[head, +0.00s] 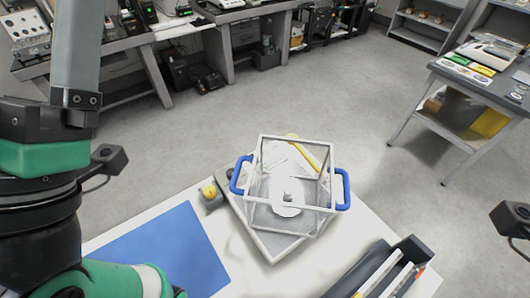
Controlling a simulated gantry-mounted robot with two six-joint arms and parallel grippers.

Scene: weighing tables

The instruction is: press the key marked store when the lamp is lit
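A balance stands on the white table, its grey base (268,243) turned at an angle. A clear box-shaped shield (297,140) with two blue handles (343,190) covers its round pale pan (287,210), and a small grey piece (287,197) sits in the middle of the pan. A small grey box with a yellow dome (208,191), which looks like a lamp, stands left of the balance; I cannot tell whether it is lit. No key marked store can be made out. My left arm fills the left side, and a dark part of my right arm shows at the right edge. Neither gripper's fingers show.
A blue mat (165,250) lies left of the balance. A dark rack (385,270) with upright folders stands at the front right. Bare table shows between them. Beyond are open floor (350,90), a side table (490,90) and benches with instruments.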

